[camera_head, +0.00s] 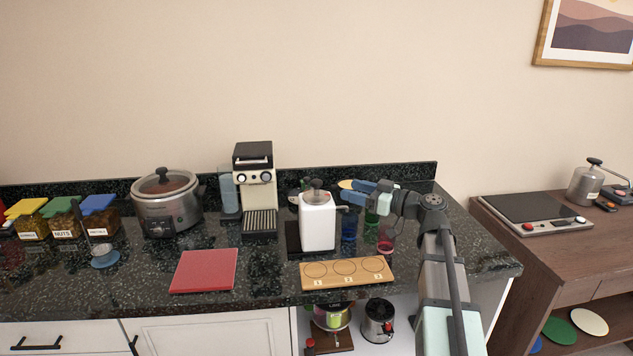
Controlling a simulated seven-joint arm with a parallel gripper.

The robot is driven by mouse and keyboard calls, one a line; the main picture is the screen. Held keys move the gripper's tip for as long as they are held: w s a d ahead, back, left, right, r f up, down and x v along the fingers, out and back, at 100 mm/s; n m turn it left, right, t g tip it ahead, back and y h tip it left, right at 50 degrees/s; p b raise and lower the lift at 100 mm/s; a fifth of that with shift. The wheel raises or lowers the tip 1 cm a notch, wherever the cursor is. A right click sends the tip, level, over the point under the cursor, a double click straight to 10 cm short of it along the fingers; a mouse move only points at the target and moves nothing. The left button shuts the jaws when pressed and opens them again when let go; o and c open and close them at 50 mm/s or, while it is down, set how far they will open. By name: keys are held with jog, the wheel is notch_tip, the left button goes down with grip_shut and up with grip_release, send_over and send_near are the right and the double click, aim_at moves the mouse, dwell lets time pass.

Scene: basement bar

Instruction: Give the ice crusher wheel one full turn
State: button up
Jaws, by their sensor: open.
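What looks like the ice crusher (318,227) is a white upright box on a dark base on the counter, right of the coffee machine. It has a dark grey knobbed part (317,195) on top and small grey parts at its upper sides. I cannot make out clearly which part is the wheel. My gripper (345,191) has blue fingers and is open, pointing left, just right of the box's top. It appears apart from the box, though the depth between them is hard to judge.
Coloured glasses, including a red one (386,240) and a blue one (349,228), stand below my gripper. A wooden board with numbered circles (318,280) lies in front. The coffee machine (254,177), slow cooker (165,212) and red board (204,271) are left.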

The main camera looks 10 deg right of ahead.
aim_at(317, 180)
jog(key=x, duration=1.2)
jog(key=shift+w+a, duration=0.1)
jog(key=shift+w, duration=0.15)
jog(key=c, duration=1)
